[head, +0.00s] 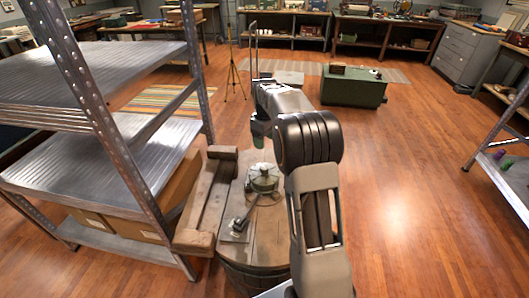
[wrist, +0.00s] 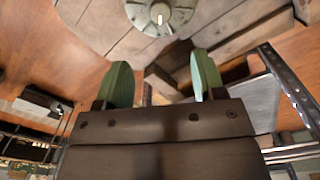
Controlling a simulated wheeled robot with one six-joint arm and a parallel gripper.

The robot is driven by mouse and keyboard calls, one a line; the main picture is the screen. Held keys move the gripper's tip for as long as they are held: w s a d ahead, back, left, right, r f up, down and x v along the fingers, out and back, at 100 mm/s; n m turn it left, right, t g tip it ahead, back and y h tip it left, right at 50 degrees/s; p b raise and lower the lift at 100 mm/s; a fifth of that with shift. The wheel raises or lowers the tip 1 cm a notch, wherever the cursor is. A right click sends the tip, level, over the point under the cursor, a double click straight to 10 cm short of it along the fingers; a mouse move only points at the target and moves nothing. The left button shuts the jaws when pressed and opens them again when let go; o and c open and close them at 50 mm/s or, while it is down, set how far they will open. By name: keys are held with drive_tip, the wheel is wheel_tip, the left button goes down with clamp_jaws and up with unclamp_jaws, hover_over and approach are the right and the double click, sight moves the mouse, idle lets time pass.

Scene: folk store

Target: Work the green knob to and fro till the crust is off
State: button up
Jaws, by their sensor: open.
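The green knob (head: 264,178) is a round, pale green wheel-like piece on top of a wooden barrel (head: 270,230). It also shows at the top edge of the wrist view (wrist: 160,14), partly cut off, with a pale bar at its centre. I cannot make out crust on it clearly. My gripper (head: 259,138) is above and beyond the knob in the head view.
A small plate with a thin rod (head: 236,228) lies on the barrel in front of the knob. A rough wooden bench (head: 210,205) stands close at left, beside a metal shelf (head: 100,160). A green chest (head: 352,90) stands farther back.

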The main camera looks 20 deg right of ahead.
sight(264, 167)
wheel_tip(264, 167, down, 14)
drive_tip(key=n+b, duration=0.1)
drive_tip(key=n, duration=0.3)
drive_tip(key=shift+w+a+n, duration=0.1)
drive_tip(key=shift+w+n, duration=0.05)
drive_tip(key=shift+n, duration=0.15)
idle(0.4)
drive_tip(key=shift+r, duration=0.1)
drive_tip(key=c, duration=0.9)
